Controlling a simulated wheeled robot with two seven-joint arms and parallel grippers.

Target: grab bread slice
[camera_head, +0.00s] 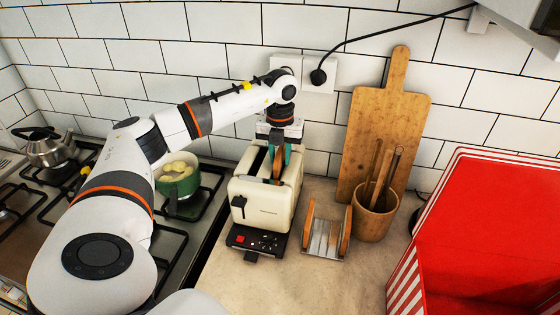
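A cream toaster (262,204) stands on the counter, its front with lever and dark control panel facing me. A narrow brown edge, apparently a bread slice (278,165), shows upright at the toaster's top slots. My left arm reaches over from the left, and my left gripper (279,152) points down at the top of the toaster, right at that slice. The fingers are small and partly hidden, so I cannot tell whether they are closed on it. My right gripper is not in view.
Right of the toaster stands a small rack (324,238) with brown upright sides. Behind it are a utensil pot (374,220) and a leaning cutting board (385,130). A red box (485,225) fills the right. A green pot (178,183) and kettle (50,150) stand on the stove.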

